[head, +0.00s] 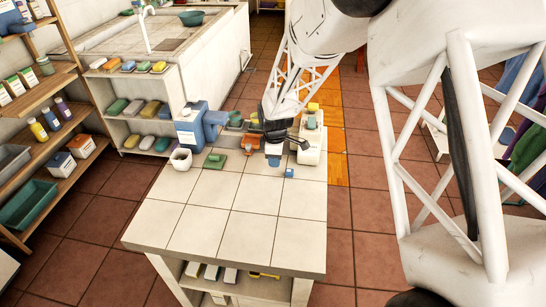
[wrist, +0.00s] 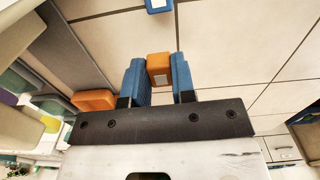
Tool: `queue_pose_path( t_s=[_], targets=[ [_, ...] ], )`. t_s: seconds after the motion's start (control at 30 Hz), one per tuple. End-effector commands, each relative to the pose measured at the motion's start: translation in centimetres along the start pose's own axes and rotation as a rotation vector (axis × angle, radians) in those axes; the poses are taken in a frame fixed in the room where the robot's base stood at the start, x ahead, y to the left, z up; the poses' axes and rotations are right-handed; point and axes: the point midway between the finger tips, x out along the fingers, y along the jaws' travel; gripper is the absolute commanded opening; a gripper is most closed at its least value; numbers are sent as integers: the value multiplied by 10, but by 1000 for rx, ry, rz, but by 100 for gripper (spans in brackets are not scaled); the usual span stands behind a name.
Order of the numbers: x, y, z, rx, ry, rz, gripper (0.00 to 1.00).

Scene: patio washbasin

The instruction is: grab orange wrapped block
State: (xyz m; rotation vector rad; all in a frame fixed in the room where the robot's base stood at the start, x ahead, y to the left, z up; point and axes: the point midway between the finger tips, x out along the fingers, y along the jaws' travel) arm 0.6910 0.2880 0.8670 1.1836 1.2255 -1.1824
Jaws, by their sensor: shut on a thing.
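The orange wrapped block (wrist: 158,68) with a pale label shows in the wrist view between the two blue finger pads of my gripper (wrist: 159,80). The gripper is shut on it, with a pad against each side. In the head view my gripper (head: 273,158) points down over the far part of the tiled table (head: 190,220). The held block cannot be made out there. Whether the block touches the table I cannot tell.
Another orange thing (wrist: 93,100) lies left of the fingers. A small blue block (head: 289,173) lies right of my gripper. A green block (head: 215,161), a white cup (head: 181,158) and a blue dispenser (head: 192,125) stand left. The table's near half is clear.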

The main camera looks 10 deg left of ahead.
Motion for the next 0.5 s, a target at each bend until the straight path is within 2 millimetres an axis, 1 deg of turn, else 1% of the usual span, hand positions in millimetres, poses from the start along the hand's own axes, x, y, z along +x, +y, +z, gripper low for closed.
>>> queue_pose_path(
  t_s=[0.03,0.5],
  targets=[
    [-1,-8,3,0,0,-1,2],
    [-8,-80,30,0,0,-1,2]
  ],
)
